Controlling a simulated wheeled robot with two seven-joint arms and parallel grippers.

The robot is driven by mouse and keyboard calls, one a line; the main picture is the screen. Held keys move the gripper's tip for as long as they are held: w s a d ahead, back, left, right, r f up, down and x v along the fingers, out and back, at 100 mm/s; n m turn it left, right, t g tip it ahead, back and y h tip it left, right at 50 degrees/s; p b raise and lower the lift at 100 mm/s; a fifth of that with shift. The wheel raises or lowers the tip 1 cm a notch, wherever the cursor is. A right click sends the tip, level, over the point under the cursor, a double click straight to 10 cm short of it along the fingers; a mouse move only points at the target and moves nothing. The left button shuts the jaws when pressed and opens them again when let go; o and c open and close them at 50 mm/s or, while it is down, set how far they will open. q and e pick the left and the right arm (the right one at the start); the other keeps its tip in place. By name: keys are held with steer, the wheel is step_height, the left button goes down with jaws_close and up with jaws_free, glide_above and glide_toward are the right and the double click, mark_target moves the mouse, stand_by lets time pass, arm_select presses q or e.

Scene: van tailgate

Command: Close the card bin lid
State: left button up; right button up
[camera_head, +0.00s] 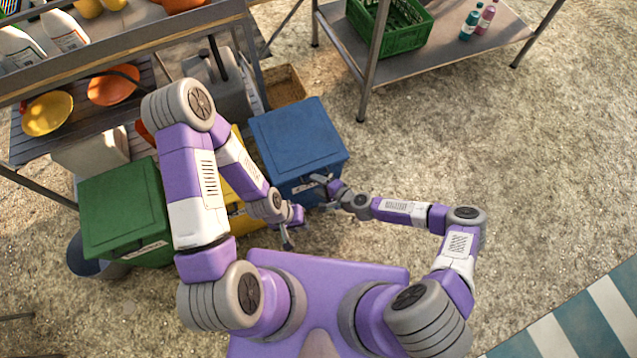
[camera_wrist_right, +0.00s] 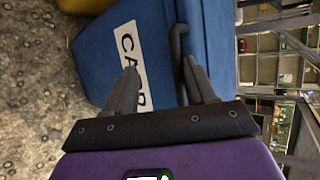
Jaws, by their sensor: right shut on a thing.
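The card bin (camera_head: 291,192) is blue and stands ahead of me at the centre of the head view; its white label (camera_wrist_right: 130,60) shows in the right wrist view. Its blue lid (camera_head: 297,135) lies over the top, looking flat; I cannot tell whether a small gap is left. A dark handle (camera_wrist_right: 178,42) runs along the lid's front edge. My right gripper (camera_head: 323,182) is at the bin's front, shut on the lid handle, though the exact contact is partly hidden by the fingers. My left gripper (camera_head: 289,234) hangs low, left of the bin's front and apart from it; its jaws are unclear.
A yellow bin (camera_head: 236,185) stands left of the card bin, partly behind my left arm. A green bin (camera_head: 125,210) is further left. A brown crate (camera_head: 285,86) sits behind. A table with a green crate (camera_head: 405,32) is at the back right. Ground at right is clear.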

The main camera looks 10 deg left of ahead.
steer(key=p+v, duration=0.2)
steer(key=v, duration=0.5)
steer(key=shift+d+p, duration=0.3)
steer(key=shift+s+r, duration=0.1)
steer(key=shift+r, duration=0.05)
steer(key=s+d+r+n+g+h+p, duration=0.2)
steer(key=s+d+r+n+g+p, duration=0.1)
steer(key=s+d+r, duration=0.2)
steer(key=s+d+r+n+g+h+p, duration=0.2)
steer(key=s+d+r+n+h+p, duration=0.1)
steer(key=s+r, duration=0.6)
steer(key=shift+d+r+n+g+h+p, duration=0.3)
steer(key=shift+d+r+n+g+p, duration=0.15)
steer(key=shift+d+r, duration=0.45)
steer(key=shift+d+f, duration=0.1)
steer(key=shift+f, duration=0.05)
